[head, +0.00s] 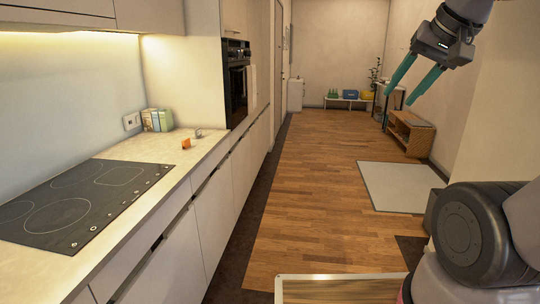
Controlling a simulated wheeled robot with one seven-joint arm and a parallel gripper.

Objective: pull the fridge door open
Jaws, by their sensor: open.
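I cannot pick out a fridge door for sure in the head view. Tall handleless white cabinet fronts (261,50) stand on the left past the counter, and whether one of them is the fridge I cannot tell. My gripper (396,99) is at the upper right, with two teal fingers spread apart and pointing down and left. Nothing is between the fingers. It is in the air above the floor, well to the right of the cabinets and touching nothing.
A counter (150,215) with a black hob (80,205) runs along the left, and a built-in oven (237,80) is beyond it. The wooden floor (310,190) ahead is largely clear. A pale mat (400,187) and a low wooden cabinet (410,132) are at the right.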

